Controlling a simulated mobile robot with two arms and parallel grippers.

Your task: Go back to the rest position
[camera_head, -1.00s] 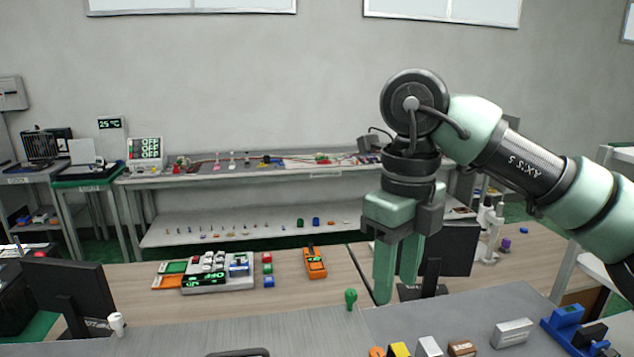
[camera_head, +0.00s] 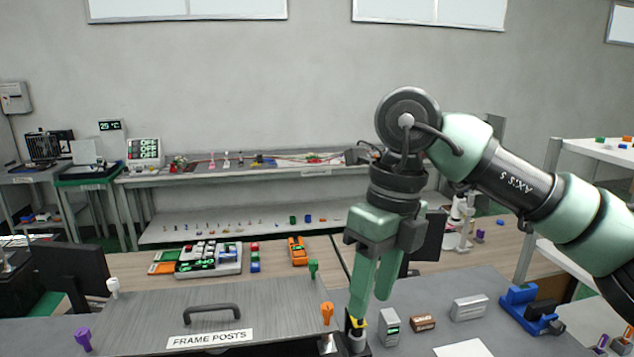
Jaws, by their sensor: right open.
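My right gripper (camera_head: 370,304) is green and points down from the arm that comes in from the right. Its two fingers are apart, with nothing between them that I can see. My left gripper is not in view.
The panel has a dark handle (camera_head: 212,308) and coloured pegs: orange (camera_head: 327,312), green (camera_head: 313,268), purple (camera_head: 83,339) and white (camera_head: 113,287). Right of the gripper stand a grey block (camera_head: 389,327), a brown block (camera_head: 422,323), a silver block (camera_head: 468,308) and a blue fixture (camera_head: 522,305).

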